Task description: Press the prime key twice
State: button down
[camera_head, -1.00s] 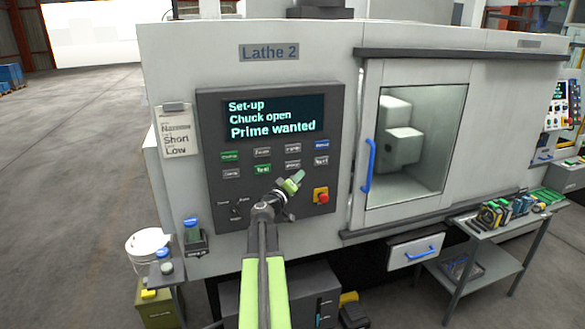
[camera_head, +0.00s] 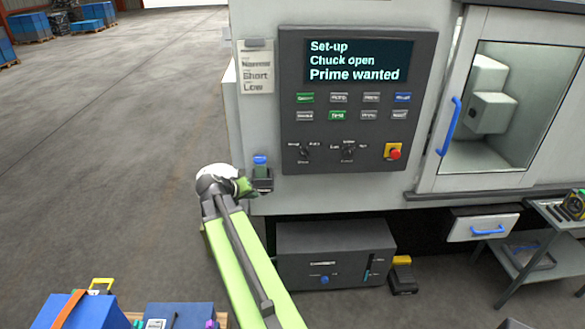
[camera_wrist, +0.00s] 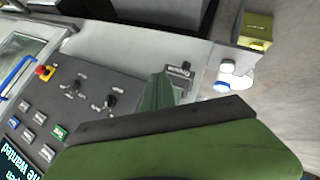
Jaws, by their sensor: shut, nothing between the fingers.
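The lathe's dark control panel (camera_head: 292,75) shows in the head view, upper right of my gripper. Its display (camera_head: 360,62) reads "Set-up, Chuck open, Prime wanted". Below are two rows of small keys (camera_head: 337,115); their labels are too small for me to tell which is the prime key. The keys also show, turned, at the left of the wrist view (camera_wrist: 30,122). My gripper (camera_head: 247,187) is shut and empty, below and left of the panel, apart from the keys. In the wrist view its green fingers (camera_wrist: 160,92) lie right of the panel.
A red stop button (camera_head: 394,153) and two rotary knobs (camera_head: 348,153) sit below the keys. A small blue-topped holder (camera_head: 262,174) is close beside my gripper. A lathe door with a blue handle (camera_head: 449,126) is at right. Open floor lies left; blue boxes (camera_head: 180,316) stand at the front.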

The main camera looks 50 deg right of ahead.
jog(key=a+f+n+y, duration=0.2)
jog(key=a+f+y, duration=0.1)
jog(key=a, duration=1.1)
jog(key=a+f+n+y+b, duration=0.1)
jog(key=a+f+n+y, duration=0.2)
jog(key=a, duration=1.2)
jog(key=a+f+n+g+y, duration=0.1)
jog(key=a+f+n+y, duration=0.1)
jog(key=a, duration=1.2)
jog(key=shift+a+f+n+y, duration=0.25)
jog(key=shift+f+n+y, duration=0.05)
jog(key=shift+f+y, duration=0.45)
jog(key=shift+w, duration=0.15)
